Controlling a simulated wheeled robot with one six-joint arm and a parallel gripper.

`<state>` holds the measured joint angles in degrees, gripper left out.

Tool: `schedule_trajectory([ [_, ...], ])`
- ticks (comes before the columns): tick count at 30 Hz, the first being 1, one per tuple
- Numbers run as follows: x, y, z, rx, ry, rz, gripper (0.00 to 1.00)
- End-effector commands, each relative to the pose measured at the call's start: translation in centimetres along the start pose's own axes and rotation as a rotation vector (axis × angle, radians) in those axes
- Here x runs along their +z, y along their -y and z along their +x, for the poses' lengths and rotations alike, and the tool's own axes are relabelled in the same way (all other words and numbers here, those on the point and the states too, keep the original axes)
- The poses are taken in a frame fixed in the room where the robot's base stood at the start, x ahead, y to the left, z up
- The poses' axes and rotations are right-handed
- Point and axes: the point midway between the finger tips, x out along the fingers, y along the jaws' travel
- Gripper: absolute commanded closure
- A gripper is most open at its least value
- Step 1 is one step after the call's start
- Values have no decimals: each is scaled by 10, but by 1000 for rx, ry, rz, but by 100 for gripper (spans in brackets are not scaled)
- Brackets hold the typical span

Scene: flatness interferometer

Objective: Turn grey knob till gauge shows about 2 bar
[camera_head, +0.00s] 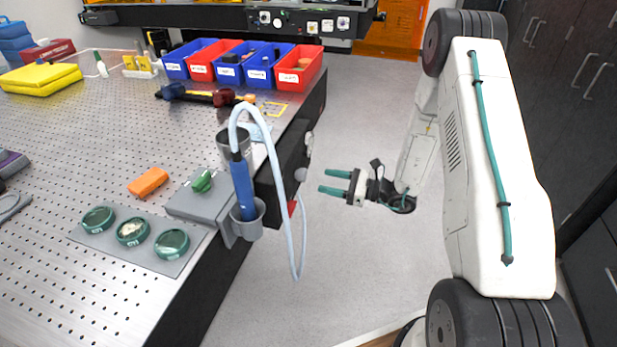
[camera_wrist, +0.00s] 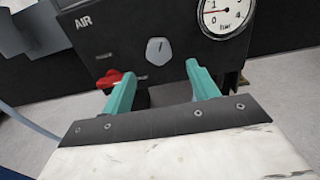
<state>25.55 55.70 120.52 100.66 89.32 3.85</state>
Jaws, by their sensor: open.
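The grey knob (camera_wrist: 157,50) sits on a black AIR panel (camera_wrist: 110,40), with a dark mark near its top. The gauge face is not readable there.
A red lever (camera_wrist: 112,79) is on the panel left of the knob, behind my left finger. In the head view, a pale hose (camera_head: 300,240) hangs from a blue tool (camera_head: 242,185) in a grey holder beside the panel. The floor right of the table is clear.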

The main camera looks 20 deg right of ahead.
Motion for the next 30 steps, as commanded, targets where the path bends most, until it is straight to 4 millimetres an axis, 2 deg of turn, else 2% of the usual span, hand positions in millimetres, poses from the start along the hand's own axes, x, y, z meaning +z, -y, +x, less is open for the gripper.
schedule_trajectory([
  [6,1,-2,36,7,0,-3,41],
  [12,1,-2,62,5,-1,-2,41],
  [16,1,-2,70,4,-1,-2,41],
  [23,1,-1,71,4,-1,-2,41],
  [24,1,-1,71,4,-1,-2,43],
  [28,1,-1,70,4,0,-2,80],
  [29,1,-1,70,4,-1,-2,85],
  [30,1,-1,70,4,0,-2,85],
])
